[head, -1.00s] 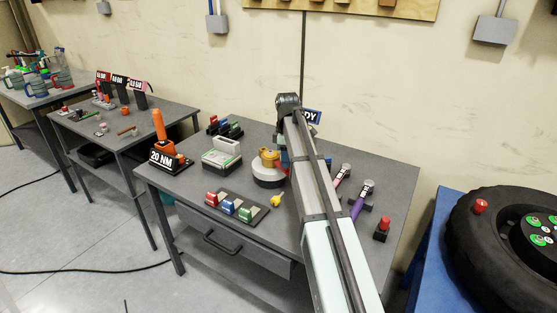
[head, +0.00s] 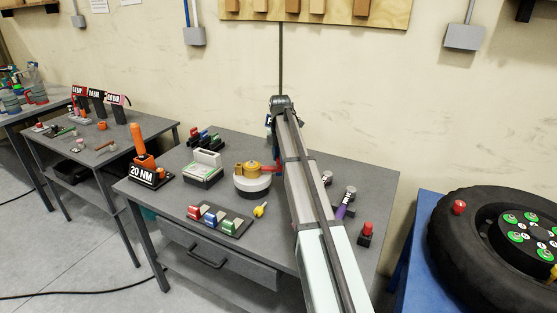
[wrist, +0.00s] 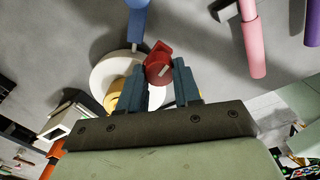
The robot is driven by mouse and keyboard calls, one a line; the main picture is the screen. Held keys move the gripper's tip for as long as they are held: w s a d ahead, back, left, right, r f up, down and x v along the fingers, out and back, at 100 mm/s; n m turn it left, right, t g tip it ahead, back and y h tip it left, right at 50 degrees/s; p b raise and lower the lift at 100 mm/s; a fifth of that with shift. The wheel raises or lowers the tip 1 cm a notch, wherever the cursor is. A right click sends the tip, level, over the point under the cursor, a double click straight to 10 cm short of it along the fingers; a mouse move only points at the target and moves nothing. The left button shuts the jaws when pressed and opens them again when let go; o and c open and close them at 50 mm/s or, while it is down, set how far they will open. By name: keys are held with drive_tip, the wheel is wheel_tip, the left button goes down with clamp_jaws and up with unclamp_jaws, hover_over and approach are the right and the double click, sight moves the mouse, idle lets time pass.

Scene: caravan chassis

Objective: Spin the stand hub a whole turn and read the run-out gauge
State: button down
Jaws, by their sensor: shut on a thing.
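In the head view my arm hides most of the gripper. A red part (head: 268,168) shows there just left of the arm, beside a round white base with a gold top (head: 252,187). The white disc (wrist: 108,68) lies behind and left of the fingers in the wrist view. A black hub face (head: 530,232) with green numbered spots is in the tyre (head: 465,255) at the right. I cannot make out a run-out gauge reading.
On the grey table (head: 300,150) stand a green-and-white box (head: 204,167), a tray of coloured blocks (head: 220,219), an orange tool marked 20 NM (head: 145,160) and a purple-handled tool (head: 345,205). A red button (head: 366,230) is near the right edge.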

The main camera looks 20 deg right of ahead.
drive_tip(key=shift+w+d+n, duration=0.2)
drive_tip(key=shift+w+n, duration=0.3)
drive_tip(key=shift+n, duration=0.1)
drive_tip(key=c, duration=0.8)
unclamp_jaws()
wheel_tip(320, 180, up, 14)
drive_tip(key=shift+f, duration=0.1)
idle(0.3)
